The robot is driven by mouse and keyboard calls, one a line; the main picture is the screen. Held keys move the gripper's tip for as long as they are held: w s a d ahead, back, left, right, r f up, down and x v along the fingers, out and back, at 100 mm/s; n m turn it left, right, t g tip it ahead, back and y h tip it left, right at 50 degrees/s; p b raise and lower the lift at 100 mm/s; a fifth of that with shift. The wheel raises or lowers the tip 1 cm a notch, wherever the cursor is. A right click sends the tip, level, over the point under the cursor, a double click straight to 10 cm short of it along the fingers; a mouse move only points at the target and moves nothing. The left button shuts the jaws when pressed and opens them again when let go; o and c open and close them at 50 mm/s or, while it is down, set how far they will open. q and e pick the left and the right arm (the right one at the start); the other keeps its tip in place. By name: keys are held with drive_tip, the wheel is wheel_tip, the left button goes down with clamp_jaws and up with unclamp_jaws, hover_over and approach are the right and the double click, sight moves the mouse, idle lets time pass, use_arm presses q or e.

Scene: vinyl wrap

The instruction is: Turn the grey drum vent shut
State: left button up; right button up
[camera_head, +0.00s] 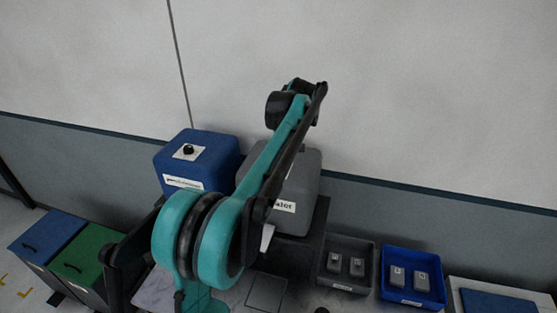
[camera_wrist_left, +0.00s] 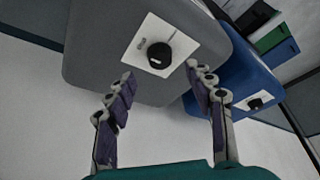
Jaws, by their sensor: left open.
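The grey drum (camera_head: 308,175) stands behind my raised left arm in the head view, which hides its top and vent. In the left wrist view the grey drum (camera_wrist_left: 95,50) fills the upper part. Its vent is a round black knob (camera_wrist_left: 159,55) with a small white mark, on a white square plate (camera_wrist_left: 140,38). My left gripper (camera_wrist_left: 159,72) is open, its two fingertips on either side of the knob's near side in the picture. Nothing is between the fingers, and I cannot tell any contact with the knob. My right gripper is in neither view.
A blue drum (camera_head: 197,160) with its own black knob (camera_head: 188,149) stands close left of the grey drum. A grey tray (camera_head: 345,285) and a blue tray (camera_head: 412,300) with small parts lie right. Blue and green bins (camera_head: 80,262) stand left. A wall is behind.

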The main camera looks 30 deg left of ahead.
use_arm(q)
drive_tip(key=v, duration=0.6)
drive_tip(key=shift+d+r, duration=0.2)
drive_tip(key=shift+r, duration=0.15)
drive_tip(key=shift+s, duration=0.15)
drive_tip(key=s+d+f+m+t+h+b, duration=0.1)
drive_tip(key=s+d+f+m+b, duration=0.3)
drive_tip(key=s+f+b, duration=0.5)
drive_tip(key=s+d+f+m+t+h+b, duration=0.1)
drive_tip(key=s+d+f+m+b, duration=0.3)
drive_tip(key=f, duration=1.8)
drive_tip(key=s+d+f+m+t+h+b, duration=0.1)
drive_tip(key=s+d+f+m+t+b, duration=0.2)
drive_tip(key=s+d+f+b, duration=0.6)
drive_tip(key=s+f+b, duration=0.4)
drive_tip(key=f+b, duration=0.3)
drive_tip(key=shift+s+f+m+h, duration=0.25)
drive_tip(key=shift+s+m+h, duration=0.05)
drive_tip(key=shift+m+h, duration=0.1)
